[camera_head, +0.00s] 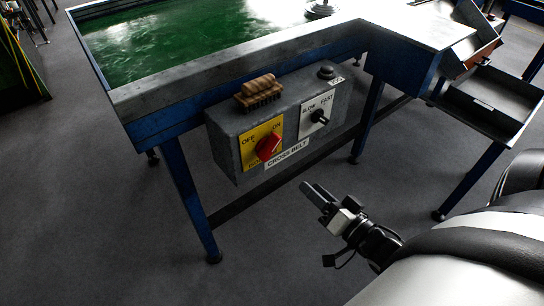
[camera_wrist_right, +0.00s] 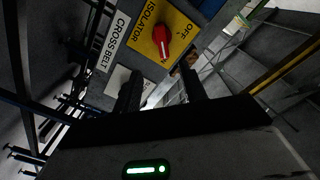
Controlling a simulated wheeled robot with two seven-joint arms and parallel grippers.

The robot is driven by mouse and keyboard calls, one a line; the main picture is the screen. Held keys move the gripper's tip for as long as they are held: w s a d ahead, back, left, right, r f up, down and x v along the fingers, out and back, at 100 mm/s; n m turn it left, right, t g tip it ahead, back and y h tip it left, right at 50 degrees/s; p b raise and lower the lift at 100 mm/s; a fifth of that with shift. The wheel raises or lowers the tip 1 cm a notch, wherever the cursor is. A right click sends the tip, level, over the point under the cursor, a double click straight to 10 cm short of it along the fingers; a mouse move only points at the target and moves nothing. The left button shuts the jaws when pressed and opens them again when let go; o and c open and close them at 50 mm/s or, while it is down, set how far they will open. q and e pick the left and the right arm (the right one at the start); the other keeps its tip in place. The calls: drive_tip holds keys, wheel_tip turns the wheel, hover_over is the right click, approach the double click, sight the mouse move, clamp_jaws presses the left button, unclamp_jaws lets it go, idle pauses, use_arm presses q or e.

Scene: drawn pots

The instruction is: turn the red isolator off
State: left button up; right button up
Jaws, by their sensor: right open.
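The red isolator knob (camera_head: 268,147) sits on a yellow plate (camera_head: 248,154) on the front of a grey control box (camera_head: 223,150). OFF is at the plate's upper left and ON at its upper right. The knob's grip slants up to the right, seemingly toward ON. My left gripper is out of view.
A wooden brush (camera_head: 259,91) and a dark round button (camera_head: 326,72) are on top of the box. A black SLOW/FAST selector (camera_head: 319,117) is right of the isolator. A CROSS BELT label (camera_head: 287,155) sits below. Blue table legs (camera_head: 190,195) flank the box; floor in front is clear.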

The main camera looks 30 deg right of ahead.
sight(273, 150)
drive_tip(key=w, duration=1)
drive_tip(key=w+a, duration=0.1)
drive_tip(key=w, duration=0.5)
drive_tip(key=shift+r, duration=0.15)
drive_tip(key=shift+s, duration=0.1)
clamp_jaws()
